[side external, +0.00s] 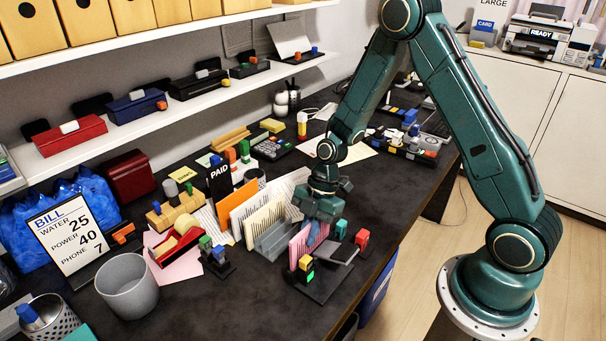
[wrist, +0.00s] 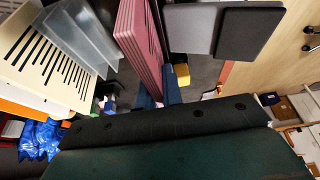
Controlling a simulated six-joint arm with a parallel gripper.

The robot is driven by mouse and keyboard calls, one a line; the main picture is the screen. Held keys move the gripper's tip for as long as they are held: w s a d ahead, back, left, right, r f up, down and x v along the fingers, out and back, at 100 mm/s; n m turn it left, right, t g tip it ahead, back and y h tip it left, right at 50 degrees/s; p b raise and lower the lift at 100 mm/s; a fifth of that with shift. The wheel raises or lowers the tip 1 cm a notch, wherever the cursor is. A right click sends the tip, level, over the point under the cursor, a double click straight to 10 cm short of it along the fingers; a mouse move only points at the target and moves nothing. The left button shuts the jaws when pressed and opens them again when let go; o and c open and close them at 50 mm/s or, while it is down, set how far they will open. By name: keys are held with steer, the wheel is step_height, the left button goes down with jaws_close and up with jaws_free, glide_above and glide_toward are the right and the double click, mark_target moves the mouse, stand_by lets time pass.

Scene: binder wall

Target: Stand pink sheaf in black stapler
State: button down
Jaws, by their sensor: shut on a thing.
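The pink sheaf (side external: 300,244) is upright in the side view, a thin stack of pink sheets. My gripper (side external: 314,230) is shut on it, its blue fingers at the sheaf's right end. In the wrist view the sheaf (wrist: 139,38) rises from between my blue fingertips (wrist: 159,97). The black stapler (side external: 325,285) lies just right of the sheaf, with a dark base and a grey-and-black plate. In the wrist view its plates (wrist: 250,32) are right of the sheaf, with a gap between. I cannot tell whether the sheaf's bottom touches the stapler.
Small coloured blocks, including a red one (side external: 361,239), stand around the stapler. The desk's front edge is close on the right.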

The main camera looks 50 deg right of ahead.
steer(key=shift+f, duration=0.3)
steer(key=shift+f, duration=0.2)
steer(key=shift+f, duration=0.5)
stand_by(0.3)
steer(key=c, duration=1.5)
jaws_free()
steer(key=shift+s, duration=0.1)
steer(key=shift+r, duration=0.1)
steer(key=v, duration=1.3)
steer(key=shift+d+r, duration=0.2)
steer(key=shift+r, duration=0.1)
